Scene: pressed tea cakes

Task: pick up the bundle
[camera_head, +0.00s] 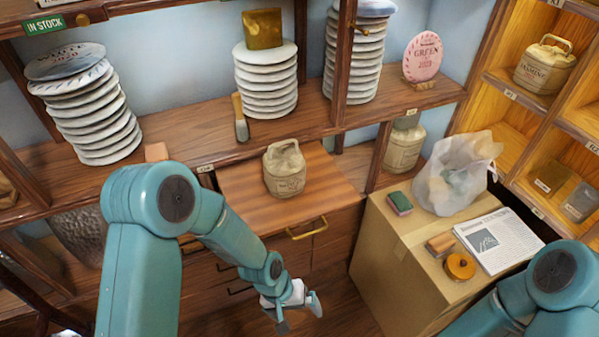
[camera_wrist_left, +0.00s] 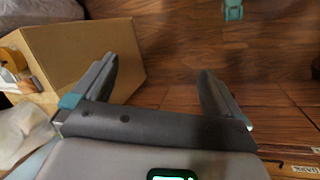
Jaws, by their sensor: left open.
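A beige bundle (camera_head: 285,172) with a loop handle on top and printed lettering stands upright on the wooden pull-out board (camera_head: 236,205). Similar beige bundles stand in the right shelf (camera_head: 545,68) and behind the cardboard box (camera_head: 404,148). My left gripper (camera_head: 300,306) hangs below and in front of the board, apart from the bundle. In the left wrist view its jaws (camera_wrist_left: 157,75) are open, with nothing between them; no bundle is identifiable there. Part of my right arm shows at the lower right; its gripper is out of view.
The cardboard box (camera_head: 375,270) carries a white plastic bag (camera_head: 455,180), a newspaper (camera_head: 500,240), a green sponge (camera_head: 399,203) and an orange round item (camera_head: 460,266). Stacked tea cakes (camera_head: 266,82) and a brush (camera_head: 240,118) stand on the shelf behind. A brass handle (camera_head: 307,228) projects below the board.

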